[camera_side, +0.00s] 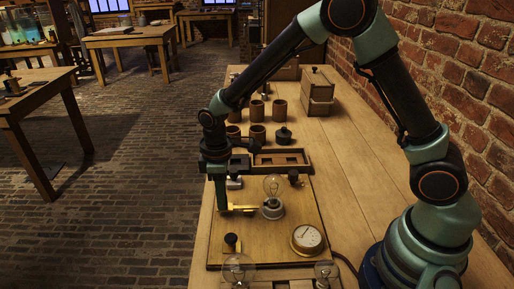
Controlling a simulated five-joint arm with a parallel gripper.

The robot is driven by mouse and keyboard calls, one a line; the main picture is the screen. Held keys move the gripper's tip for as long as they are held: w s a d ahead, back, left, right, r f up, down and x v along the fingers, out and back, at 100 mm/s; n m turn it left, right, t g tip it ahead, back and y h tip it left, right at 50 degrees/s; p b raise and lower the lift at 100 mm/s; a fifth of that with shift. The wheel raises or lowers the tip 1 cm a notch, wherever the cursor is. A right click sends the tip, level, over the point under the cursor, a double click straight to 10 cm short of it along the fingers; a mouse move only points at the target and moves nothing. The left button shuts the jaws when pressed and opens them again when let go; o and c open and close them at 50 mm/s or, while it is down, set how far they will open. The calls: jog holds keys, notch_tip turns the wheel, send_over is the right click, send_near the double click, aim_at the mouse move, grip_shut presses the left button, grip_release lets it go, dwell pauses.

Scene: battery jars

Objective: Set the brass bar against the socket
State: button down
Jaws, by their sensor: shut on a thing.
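My gripper (222,205) points down over the left part of a wooden board on the bench. It is shut on the brass bar (243,208), which extends right from the fingertips. The bar's right end lies close to the socket (272,208), a round pale base with a clear glass bulb (273,187) upright in it. I cannot tell whether the bar touches the socket. The far fingertip and the gripped end of the bar are partly hidden.
A brass-rimmed gauge (307,239) and a black knob (232,243) sit on the board's near part. More bulbs (239,268) stand at the front edge. Several brown jars (257,134) and a wooden box (317,92) stand behind.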

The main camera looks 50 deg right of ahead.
aim_at(234, 207)
jog(key=shift+s+d, duration=0.9)
jog(key=shift+d, duration=0.05)
jog(key=c, duration=0.6)
grip_release()
jog(key=shift+c, duration=0.2)
jog(key=shift+r, duration=0.1)
jog(key=shift+r, duration=0.4)
notch_tip(234, 207, up, 11)
